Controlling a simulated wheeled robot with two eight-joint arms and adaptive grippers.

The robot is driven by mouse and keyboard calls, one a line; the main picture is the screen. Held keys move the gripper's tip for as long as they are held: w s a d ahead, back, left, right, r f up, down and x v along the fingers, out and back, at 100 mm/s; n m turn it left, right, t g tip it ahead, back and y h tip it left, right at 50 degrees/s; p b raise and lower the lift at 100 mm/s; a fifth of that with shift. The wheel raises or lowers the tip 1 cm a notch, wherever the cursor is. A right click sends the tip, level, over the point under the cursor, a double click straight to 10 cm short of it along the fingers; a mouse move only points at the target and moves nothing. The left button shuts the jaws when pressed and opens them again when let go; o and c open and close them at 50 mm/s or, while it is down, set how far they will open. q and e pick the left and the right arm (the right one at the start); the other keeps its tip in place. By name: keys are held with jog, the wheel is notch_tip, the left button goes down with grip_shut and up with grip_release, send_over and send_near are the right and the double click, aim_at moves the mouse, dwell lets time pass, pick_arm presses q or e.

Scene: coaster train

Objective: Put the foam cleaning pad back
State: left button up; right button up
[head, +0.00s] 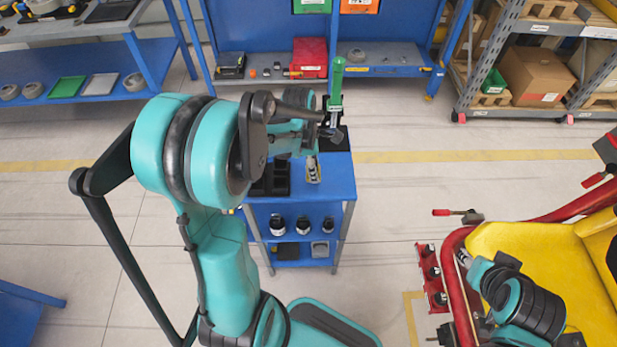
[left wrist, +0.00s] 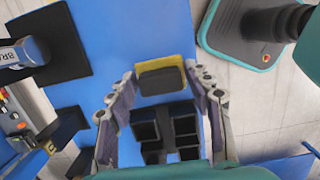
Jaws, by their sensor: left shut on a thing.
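The foam cleaning pad (left wrist: 160,80), dark with a yellow layer, is between the fingertips of my left gripper (left wrist: 159,73) in the left wrist view. The gripper is shut on it, above the blue bench top (left wrist: 125,30). A black compartment tray (left wrist: 150,130) lies beneath the fingers. In the head view my left gripper (head: 334,134) is over the blue bench (head: 340,180), and I cannot make out the pad there. My right gripper (head: 464,258) is beside the red rail of the yellow seat, and its opening is too small to tell.
A green-topped can (head: 337,85) stands upright on a black mat (head: 338,146) at the bench's far end. Black cups (head: 302,225) stand on a lower shelf. Blue racks are behind; the floor between is clear.

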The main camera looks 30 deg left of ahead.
aim_at(307, 171)
pick_arm(q)
jog(key=shift+s+a+f, duration=0.15)
jog(key=shift+a+f, duration=0.35)
jog(key=shift+a, duration=0.3)
notch_tip(307, 171, down, 4)
jog(key=shift+f+b, duration=0.1)
jog(key=shift+b, duration=0.95)
jog(key=shift+c, duration=0.4)
jog(key=shift+s, duration=0.1)
jog(key=o, duration=1.1)
